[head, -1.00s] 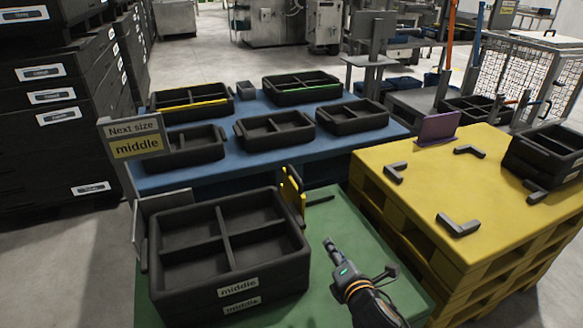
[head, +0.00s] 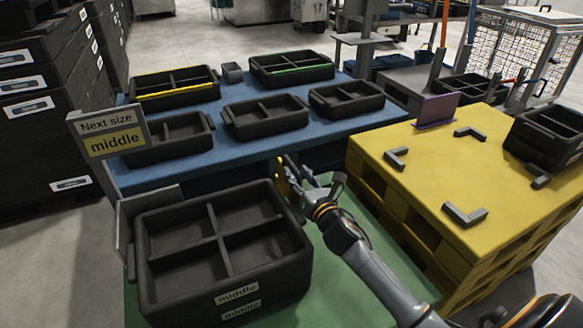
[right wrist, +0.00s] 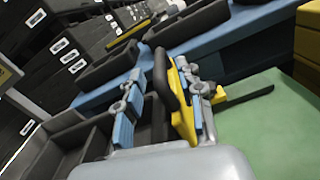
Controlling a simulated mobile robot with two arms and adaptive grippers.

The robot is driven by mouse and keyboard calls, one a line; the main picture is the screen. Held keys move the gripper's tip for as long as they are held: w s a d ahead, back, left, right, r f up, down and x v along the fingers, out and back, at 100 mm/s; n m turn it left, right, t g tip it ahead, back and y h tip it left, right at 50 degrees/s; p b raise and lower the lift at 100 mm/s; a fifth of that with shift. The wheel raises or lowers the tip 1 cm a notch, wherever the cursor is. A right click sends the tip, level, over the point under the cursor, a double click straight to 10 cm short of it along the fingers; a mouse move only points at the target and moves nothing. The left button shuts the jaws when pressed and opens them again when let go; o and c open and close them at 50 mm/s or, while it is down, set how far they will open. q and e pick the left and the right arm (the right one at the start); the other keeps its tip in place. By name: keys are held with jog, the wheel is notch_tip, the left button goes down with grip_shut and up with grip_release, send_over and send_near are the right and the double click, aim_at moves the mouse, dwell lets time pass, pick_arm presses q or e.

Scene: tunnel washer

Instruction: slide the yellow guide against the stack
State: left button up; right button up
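The stack of black crates (head: 275,277) labelled "middle" stands on the green table, its top crate divided into compartments. The yellow guide (right wrist: 182,103) is upright beside the stack's right side, with a black upright in front of its face and a dark rod reaching right. In the head view the guide is mostly hidden by my right gripper (head: 298,180). In the right wrist view, my right gripper (right wrist: 162,82) is open, its blue-padded fingers apart. The guide is between them, close to the right finger; contact is unclear. My left gripper is not in view.
A blue table (head: 219,145) with several black crates lies behind. A yellow pallet stack (head: 420,180) with corner brackets and a purple plate (head: 437,110) stands at right. A sign (head: 110,135) reads "Next size middle". The green table (head: 345,290) is clear on its front right.

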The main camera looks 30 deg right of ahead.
aim_at(286, 158)
jog(key=shift+w+d+b, duration=0.15)
jog(key=shift+w+b, duration=0.15)
jog(key=shift+w, duration=2)
grip_shut()
